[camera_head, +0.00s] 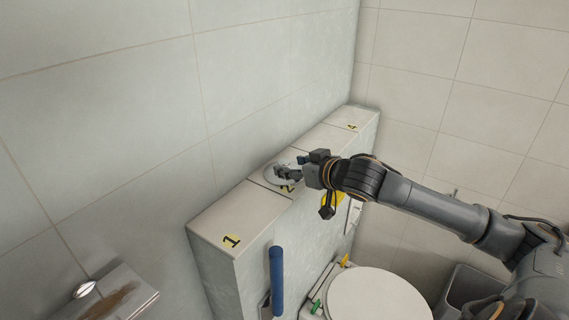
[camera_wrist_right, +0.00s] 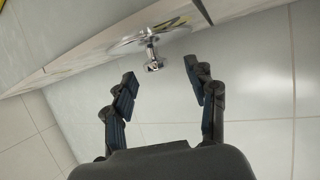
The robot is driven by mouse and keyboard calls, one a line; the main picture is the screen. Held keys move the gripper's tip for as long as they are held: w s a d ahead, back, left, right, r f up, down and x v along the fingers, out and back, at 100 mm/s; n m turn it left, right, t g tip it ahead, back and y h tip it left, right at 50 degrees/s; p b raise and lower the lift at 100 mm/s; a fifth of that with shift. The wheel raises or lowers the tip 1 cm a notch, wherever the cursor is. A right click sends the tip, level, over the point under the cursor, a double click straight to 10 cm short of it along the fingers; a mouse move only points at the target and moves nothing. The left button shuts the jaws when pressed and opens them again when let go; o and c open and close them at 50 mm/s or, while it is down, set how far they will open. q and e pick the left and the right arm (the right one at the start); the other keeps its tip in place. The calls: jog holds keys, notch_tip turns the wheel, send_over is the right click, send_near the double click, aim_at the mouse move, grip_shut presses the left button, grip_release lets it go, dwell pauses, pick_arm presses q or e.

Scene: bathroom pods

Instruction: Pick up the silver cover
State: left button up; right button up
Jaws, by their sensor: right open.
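The silver cover (camera_head: 272,173) is a round, shiny disc on the tiled ledge (camera_head: 208,226), near the second number label. My right gripper (camera_head: 290,168) is over it and partly hides it in the head view. In the right wrist view the cover (camera_wrist_right: 122,45) shows as a thin disc with a small metal knob (camera_wrist_right: 152,58). The right gripper (camera_wrist_right: 159,74) is open and empty there, with the knob just beyond and between its fingertips. The knob looks apart from both fingers. My left gripper is out of view.
The wall rises directly behind the ledge. Yellow number labels mark the ledge, including one (camera_head: 232,241) at the near end. Below stand a white toilet lid (camera_head: 375,297), a blue-handled brush (camera_head: 276,280) and a grey bin (camera_head: 470,290). A metal holder (camera_head: 112,295) is at lower left.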

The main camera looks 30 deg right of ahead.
aim_at(288, 164)
jog(key=x, duration=0.1)
jog(key=p+x, duration=0.1)
jog(key=x, duration=0.2)
jog(key=shift+w+d+p, duration=0.2)
jog(key=shift+d+p, duration=0.15)
jog(key=shift+w+f, duration=0.2)
jog(key=shift+w, duration=0.05)
jog(key=shift+s, duration=0.1)
jog(key=shift+c, duration=0.4)
grip_shut()
